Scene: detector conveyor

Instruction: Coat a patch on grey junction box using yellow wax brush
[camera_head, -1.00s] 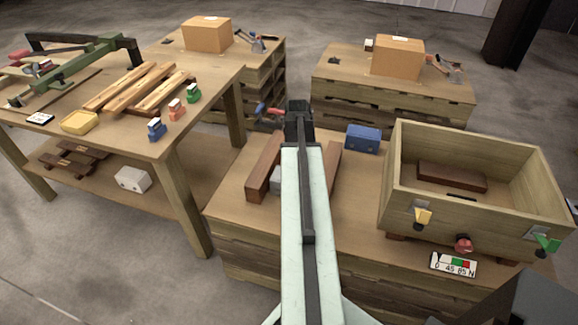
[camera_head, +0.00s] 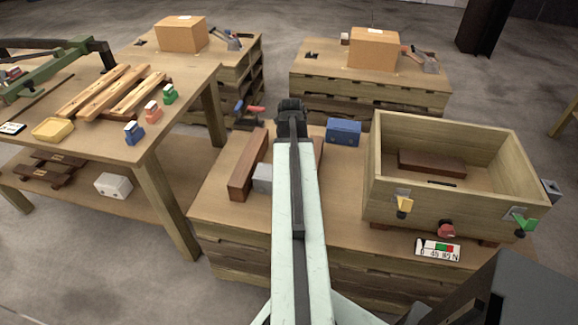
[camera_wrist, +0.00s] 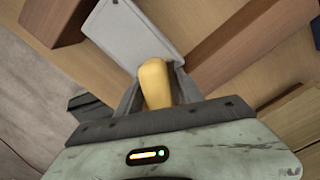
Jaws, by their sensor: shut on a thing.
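The grey junction box (camera_head: 262,178) sits on the low wooden bench, just left of my arm and partly hidden by it in the head view. It also shows in the wrist view (camera_wrist: 126,32), ahead of the jaws. My gripper (camera_head: 291,106) is shut on the yellow wax brush (camera_wrist: 155,82), whose rounded yellow body stands between the fingers. The brush's far end is hidden. The brush overlaps the box's lower edge in the wrist view; I cannot tell whether they touch.
Brown blocks flank the grey box, the left one (camera_head: 248,165) in full view. A blue box (camera_head: 343,131) lies behind to the right. A large open wooden crate (camera_head: 445,208) fills the bench's right side. A taller table (camera_head: 190,95) stands at the left.

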